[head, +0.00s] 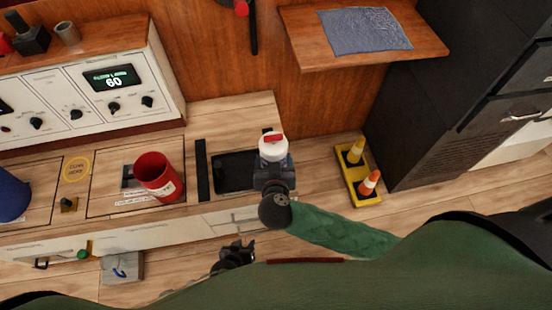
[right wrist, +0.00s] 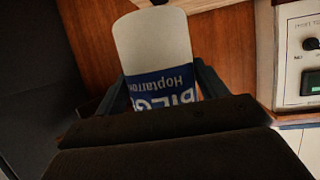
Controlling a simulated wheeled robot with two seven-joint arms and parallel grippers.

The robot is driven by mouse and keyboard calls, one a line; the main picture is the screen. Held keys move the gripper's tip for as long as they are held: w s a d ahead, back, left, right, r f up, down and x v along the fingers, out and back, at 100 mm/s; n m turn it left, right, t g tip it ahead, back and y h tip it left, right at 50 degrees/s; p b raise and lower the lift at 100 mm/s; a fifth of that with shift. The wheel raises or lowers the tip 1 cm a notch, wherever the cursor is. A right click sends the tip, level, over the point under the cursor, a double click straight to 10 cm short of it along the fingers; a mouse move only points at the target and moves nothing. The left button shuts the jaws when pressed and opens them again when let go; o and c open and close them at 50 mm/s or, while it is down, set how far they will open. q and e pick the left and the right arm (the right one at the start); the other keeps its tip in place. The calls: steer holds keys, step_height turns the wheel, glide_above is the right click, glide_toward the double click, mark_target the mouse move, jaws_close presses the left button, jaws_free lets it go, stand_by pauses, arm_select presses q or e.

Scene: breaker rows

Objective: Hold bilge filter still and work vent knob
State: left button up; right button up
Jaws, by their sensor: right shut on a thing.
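The bilge filter (head: 273,149) is a white cylinder with a red mark on top in the head view. In the right wrist view the filter (right wrist: 158,50) shows a blue label with upside-down lettering. My right gripper (head: 272,165) is shut around it, above the counter's right end. My left gripper (head: 237,250) is low in the head view, in front of the counter; its small dark fingers look apart and empty. Several black knobs (head: 76,114) sit on the white panel, and a small knob (head: 68,204) is on the counter. I cannot read which is the vent knob.
A red cup (head: 158,177) and a blue container (head: 10,195) stand on the counter. A green knob (head: 83,254) is on the counter's front. A wooden shelf (head: 300,45) holds a blue cloth (head: 365,31). Small cones in a yellow tray (head: 360,188) stand at right.

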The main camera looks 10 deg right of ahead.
steer(key=shift+w+a+f+p, duration=0.55)
steer(key=shift+w+a+f, duration=0.3)
steer(key=shift+a+f, duration=0.6)
steer(key=shift+w+a+f+p, duration=0.5)
steer(key=shift+w+a+f, duration=0.3)
steer(key=shift+a+f, duration=0.65)
steer(key=shift+w+a+f+p, duration=0.55)
steer(key=shift+w+a+f, duration=0.3)
steer(key=shift+a+f, duration=0.6)
steer(key=shift+d+f, duration=0.1)
stand_by(0.6)
steer(key=shift+p, duration=0.7)
steer(key=shift+f+p, duration=0.2)
steer(key=shift+p, duration=0.1)
stand_by(1.2)
